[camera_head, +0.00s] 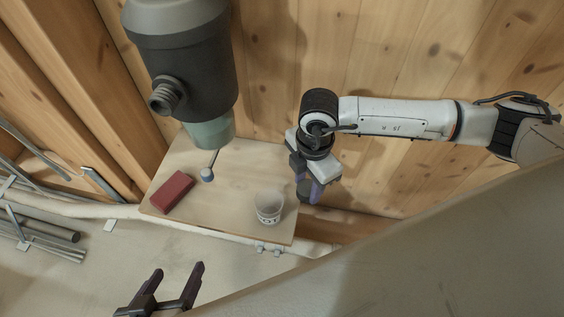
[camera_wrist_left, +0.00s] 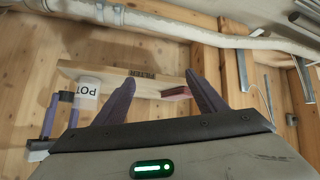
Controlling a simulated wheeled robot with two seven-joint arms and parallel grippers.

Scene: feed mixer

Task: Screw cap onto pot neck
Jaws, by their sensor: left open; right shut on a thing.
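A dark grey vessel (camera_head: 185,50) hangs at the upper left, with a threaded neck (camera_head: 165,98) open on its left side and a greenish lower part. I cannot clearly make out a cap. My right gripper (camera_head: 309,196) points down beside the right end of a wooden shelf. It is shut on a small dark thing (camera_wrist_left: 65,97), mostly hidden between the fingers. A white cup marked POT (camera_head: 268,208) stands on the shelf, left of that gripper; it also shows in the left wrist view (camera_wrist_left: 88,93). My left gripper (camera_head: 188,285) is open and empty, below the shelf.
The wooden shelf (camera_head: 235,190) also bears a red block (camera_head: 172,192) and a small blue-grey ball (camera_head: 207,174) on a thin rod. A pale pipe (camera_head: 75,210) runs under the front edge. A large pale panel (camera_head: 430,245) fills the lower right.

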